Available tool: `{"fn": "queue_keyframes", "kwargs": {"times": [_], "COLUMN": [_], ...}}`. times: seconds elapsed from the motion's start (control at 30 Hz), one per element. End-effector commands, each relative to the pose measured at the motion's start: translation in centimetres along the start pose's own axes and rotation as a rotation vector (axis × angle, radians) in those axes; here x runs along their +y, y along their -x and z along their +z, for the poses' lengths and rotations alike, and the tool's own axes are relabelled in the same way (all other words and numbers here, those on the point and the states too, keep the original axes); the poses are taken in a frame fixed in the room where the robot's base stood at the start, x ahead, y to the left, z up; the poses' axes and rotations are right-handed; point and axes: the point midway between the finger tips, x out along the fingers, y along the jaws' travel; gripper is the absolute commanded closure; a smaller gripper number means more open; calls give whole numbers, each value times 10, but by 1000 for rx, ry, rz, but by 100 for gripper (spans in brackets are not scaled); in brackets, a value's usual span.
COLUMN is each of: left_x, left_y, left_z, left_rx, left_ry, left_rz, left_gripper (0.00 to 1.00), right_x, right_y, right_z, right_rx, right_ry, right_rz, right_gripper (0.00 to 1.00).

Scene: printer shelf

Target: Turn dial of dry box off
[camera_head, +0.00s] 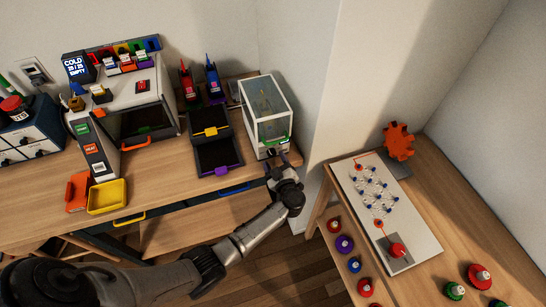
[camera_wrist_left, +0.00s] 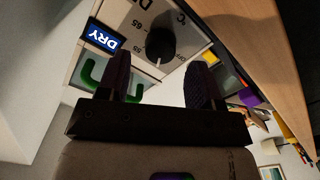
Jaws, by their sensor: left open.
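The dry box (camera_head: 265,124) is a white cabinet with a clear front, at the right end of the bench in the head view. In the left wrist view its panel carries a round black dial (camera_wrist_left: 161,45) with printed numbers beside it, and a lit display (camera_wrist_left: 103,37) reading DRY. A green handle (camera_wrist_left: 90,74) is behind the near finger. My left gripper (camera_head: 279,158) is just in front of the dry box's lower front. Its two fingers (camera_wrist_left: 160,66) are open and apart, with the dial between and beyond their tips. I cannot tell whether they touch it.
Black trays with yellow and purple handles (camera_head: 217,156) stand left of the dry box. A white machine (camera_head: 128,90) is further left. A wall corner is right of the dry box, and a side table with a white board (camera_head: 357,198) stands beyond it.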

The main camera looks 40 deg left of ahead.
Motion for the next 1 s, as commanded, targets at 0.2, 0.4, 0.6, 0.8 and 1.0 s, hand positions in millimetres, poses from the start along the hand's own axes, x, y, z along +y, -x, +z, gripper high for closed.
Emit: {"fn": "queue_keyframes", "kwargs": {"times": [0.2, 0.4, 0.6, 0.8, 1.0], "left_x": [0, 0, 0, 0, 0], "left_y": [-20, -26, -26, -26, -26], "left_z": [0, 0, 0, 0, 0], "left_rx": [1, 0, -1, -1, -1], "left_ry": [-1, -1, -1, -1, -1], "left_rz": [1, 0, 0, 1, 0], "left_gripper": [40, 40, 40, 54, 74], "right_x": [0, 2, 3, 3, 2], "right_y": [-3, -3, -3, -3, -3], "right_z": [1, 1, 2, 2, 1], "right_rx": [0, -1, -1, -1, -1], "right_ry": [1, 7, 9, 9, 6], "right_rz": [1, 5, 8, 7, 5], "right_gripper": [57, 57, 57, 57, 57]}}
